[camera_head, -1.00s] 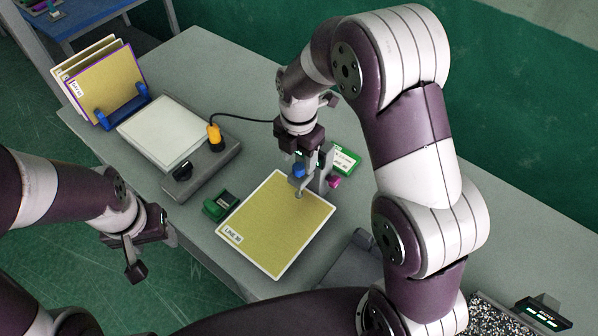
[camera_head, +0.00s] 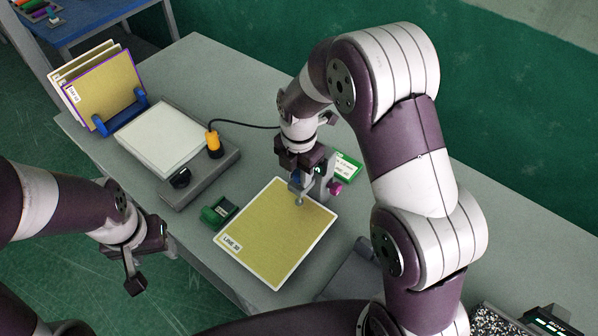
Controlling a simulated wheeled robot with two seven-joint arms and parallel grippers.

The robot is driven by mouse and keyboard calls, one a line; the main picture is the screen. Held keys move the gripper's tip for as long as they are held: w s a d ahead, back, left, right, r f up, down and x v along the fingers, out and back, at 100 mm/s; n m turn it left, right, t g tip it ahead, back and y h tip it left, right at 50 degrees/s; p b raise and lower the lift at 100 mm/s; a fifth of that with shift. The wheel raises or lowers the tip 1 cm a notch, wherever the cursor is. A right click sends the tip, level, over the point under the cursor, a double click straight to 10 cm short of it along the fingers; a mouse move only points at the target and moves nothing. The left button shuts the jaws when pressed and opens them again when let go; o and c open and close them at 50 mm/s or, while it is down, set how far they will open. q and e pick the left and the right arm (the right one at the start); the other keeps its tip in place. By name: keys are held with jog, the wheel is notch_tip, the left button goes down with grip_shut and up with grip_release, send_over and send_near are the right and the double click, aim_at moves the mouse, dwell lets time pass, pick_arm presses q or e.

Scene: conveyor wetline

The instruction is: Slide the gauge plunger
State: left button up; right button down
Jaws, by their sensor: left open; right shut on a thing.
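The gauge (camera_head: 298,201) is a small grey device with a tip standing over the upper right part of a yellow panel (camera_head: 270,235) labelled "LINE 3B". A blue part of it (camera_head: 295,177) shows just under my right gripper (camera_head: 305,172). My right gripper is shut on the gauge, and its fingers partly hide it. I cannot tell how far the plunger is slid. A magenta knob (camera_head: 335,188) shows just right of the gauge. My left gripper (camera_head: 147,260) is open and empty, off the table's front left edge.
A green-and-white box (camera_head: 348,168) lies behind the gauge. A dark green block (camera_head: 219,211) sits left of the panel.

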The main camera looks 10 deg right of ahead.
jog(key=shift+w+r+p, duration=0.1)
jog(key=shift+r+p, duration=1.15)
jog(key=shift+r, duration=0.25)
jog(key=c, duration=1)
grip_release()
jog(key=shift+f, duration=0.1)
jog(key=shift+o, duration=1.1)
jog(key=shift+d, duration=0.15)
notch_tip(320, 180, up, 7)
jog(key=p, duration=0.6)
jog(key=shift+f, duration=0.1)
